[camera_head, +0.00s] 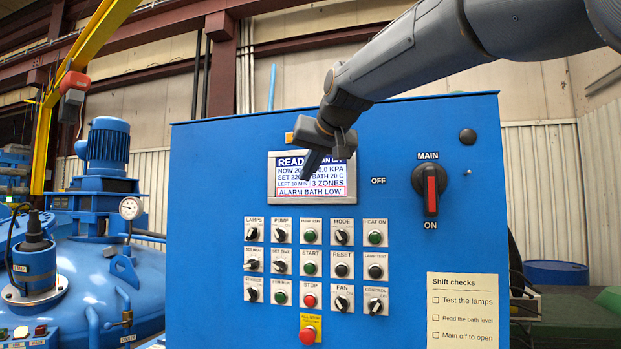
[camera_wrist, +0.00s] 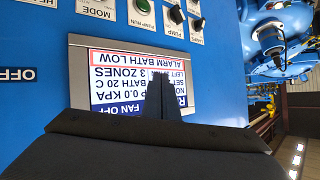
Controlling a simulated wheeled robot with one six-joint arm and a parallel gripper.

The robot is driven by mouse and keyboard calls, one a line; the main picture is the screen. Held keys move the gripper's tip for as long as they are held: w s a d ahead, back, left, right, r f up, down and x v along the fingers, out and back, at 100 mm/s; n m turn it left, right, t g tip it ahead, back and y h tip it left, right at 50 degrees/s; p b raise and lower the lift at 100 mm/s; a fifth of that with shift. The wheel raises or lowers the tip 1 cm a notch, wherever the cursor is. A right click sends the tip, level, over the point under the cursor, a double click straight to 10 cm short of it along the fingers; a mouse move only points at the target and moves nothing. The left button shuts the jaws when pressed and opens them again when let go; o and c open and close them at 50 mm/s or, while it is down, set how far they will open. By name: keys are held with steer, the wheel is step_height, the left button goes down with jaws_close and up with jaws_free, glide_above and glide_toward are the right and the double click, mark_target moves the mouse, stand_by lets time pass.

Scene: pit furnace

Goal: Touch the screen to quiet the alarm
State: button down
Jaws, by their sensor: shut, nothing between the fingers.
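The screen (camera_head: 335,185) is set in the blue panel and reads "ALARM BATH LOW" in a red-bordered strip along its bottom. It also shows, upside down, in the wrist view (camera_wrist: 112,85). My gripper (camera_head: 306,178) is shut and empty, in front of the screen's left part, and hides some of its text. In the wrist view the shut fingertips (camera_wrist: 162,80) overlap the screen's text near the alarm strip. I cannot tell whether the tips touch the glass.
Below the screen are rows of knobs and buttons, including a red STOP button (camera_head: 309,301) and a yellow-backed red button (camera_head: 308,335). The red MAIN switch (camera_head: 431,192) is to the right. A checklist (camera_head: 463,310) is at lower right. Blue machinery (camera_head: 85,270) stands at left.

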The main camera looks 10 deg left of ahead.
steer(key=shift+s+a+b, duration=0.2)
steer(key=shift+s+b, duration=0.3)
steer(key=shift+s, duration=2)
steer(key=d+f+m+g+h, duration=0.1)
steer(key=d+f+h, duration=0.1)
steer(key=d+f, duration=0.65)
steer(key=d+f+g+h+b, duration=0.1)
steer(key=d+f, duration=0.3)
steer(key=f, duration=0.9)
steer(key=d+f+m+g+h, duration=0.1)
steer(key=d+f+g+h, duration=0.1)
steer(key=d+f, duration=0.7)
steer(key=s+d+f+g, duration=0.1)
steer(key=s+d+f, duration=0.4)
steer(key=s+f, duration=0.2)
steer(key=s+d+f+m+g+h+b, duration=0.1)
steer(key=s+d+f+g, duration=0.1)
steer(key=s+d+f, duration=0.3)
steer(key=s+d+f+m+g, duration=0.1)
steer(key=s+d+f, duration=0.4)
steer(key=s+f, duration=0.5)
step_height(320, 180, down, 7)
steer(key=shift+s+d+g+h, duration=0.35)
steer(key=shift+s+g+h, duration=0.05)
steer(key=shift+g, duration=0.1)
